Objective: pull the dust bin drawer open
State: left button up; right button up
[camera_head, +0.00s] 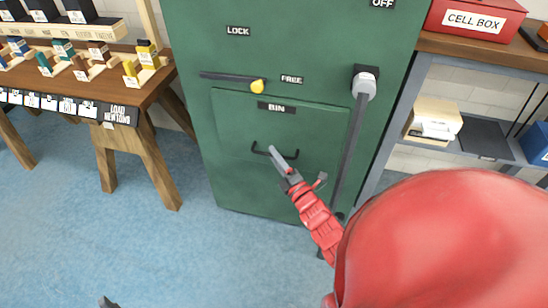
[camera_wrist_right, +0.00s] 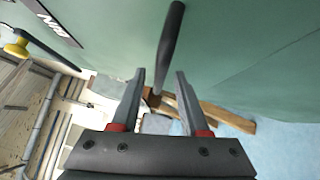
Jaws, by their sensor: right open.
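The dust bin drawer (camera_head: 235,125) is a green panel marked BIN, low in the green cabinet, and looks shut. Its dark bar handle (camera_head: 258,151) crosses the middle of the panel. My right gripper (camera_head: 272,151) is at the handle, and its fingers hide part of it. In the right wrist view the open right gripper (camera_wrist_right: 161,73) has the handle (camera_wrist_right: 172,38) running between its two fingers; contact cannot be told. A small grey tip at the bottom left of the head view is probably my left gripper (camera_head: 108,302); its jaws are not readable.
Above the drawer a dark lever with a yellow knob (camera_head: 257,87) lies under LOCK, its knob near FREE. A long grey-knobbed lever (camera_head: 364,88) hangs at the drawer's right. A wooden bench (camera_head: 150,92) stands left, a shelf (camera_head: 440,45) right. Blue floor in front is clear.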

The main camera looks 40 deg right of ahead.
jog(key=shift+w+r, duration=0.15)
jog(key=shift+w, duration=0.35)
jog(key=shift+c, duration=0.3)
grip_shut()
dwell(0.8)
